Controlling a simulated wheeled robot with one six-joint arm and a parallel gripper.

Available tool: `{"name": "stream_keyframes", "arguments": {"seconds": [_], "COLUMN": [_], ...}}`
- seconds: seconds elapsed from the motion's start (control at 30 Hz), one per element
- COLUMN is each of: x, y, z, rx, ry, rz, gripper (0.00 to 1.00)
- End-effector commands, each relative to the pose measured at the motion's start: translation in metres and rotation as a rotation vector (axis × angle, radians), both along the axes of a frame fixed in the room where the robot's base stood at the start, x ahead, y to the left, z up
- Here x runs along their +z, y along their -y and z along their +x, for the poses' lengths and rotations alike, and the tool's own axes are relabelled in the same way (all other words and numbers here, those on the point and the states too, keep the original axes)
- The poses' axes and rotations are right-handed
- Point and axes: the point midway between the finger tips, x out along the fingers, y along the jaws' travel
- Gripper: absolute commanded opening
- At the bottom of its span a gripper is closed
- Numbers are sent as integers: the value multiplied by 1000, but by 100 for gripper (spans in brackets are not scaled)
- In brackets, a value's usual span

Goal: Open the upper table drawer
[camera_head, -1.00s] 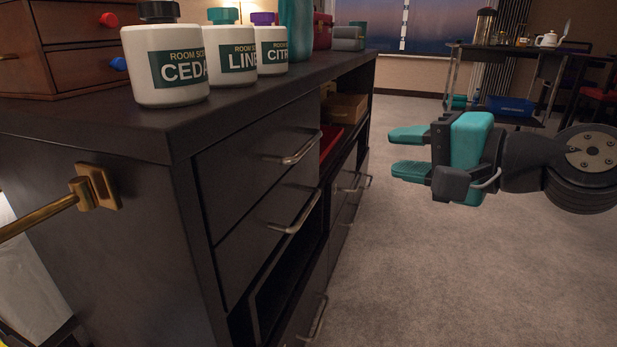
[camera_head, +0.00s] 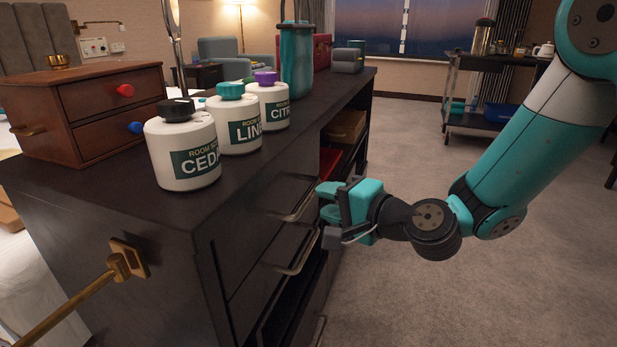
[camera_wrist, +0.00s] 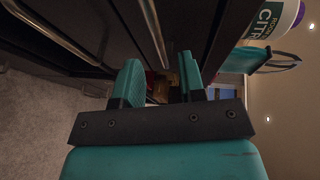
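The dark table (camera_head: 180,220) has an upper drawer (camera_head: 250,195) with a metal bar handle (camera_head: 297,205); the drawer looks shut. A lower drawer with a similar handle (camera_head: 300,252) is below it. Whether a finger touches the upper handle cannot be told.
White scent bottles (camera_head: 184,150) and a teal container (camera_head: 297,60) stand on the table top. A small wooden chest (camera_head: 90,105) with red and blue knobs is at the left. A brass bar (camera_head: 75,305) juts from the table's near end.

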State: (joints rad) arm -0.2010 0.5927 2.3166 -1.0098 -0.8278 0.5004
Motion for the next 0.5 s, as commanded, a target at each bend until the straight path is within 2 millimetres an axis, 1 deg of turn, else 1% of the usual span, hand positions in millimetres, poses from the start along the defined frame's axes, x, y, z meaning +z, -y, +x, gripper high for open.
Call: {"name": "stream_keyframes", "arguments": {"seconds": [0.03, 0.2, 0.33, 0.5], "x": [4, -2, -6, -9], "y": [-9, -27, -35, -38], "z": [7, 25, 32, 35], "rx": [4, 3, 1, 0], "ry": [-2, -2, -1, -1], "rz": [0, 0, 1, 1], "gripper": [37, 37, 37, 37]}}
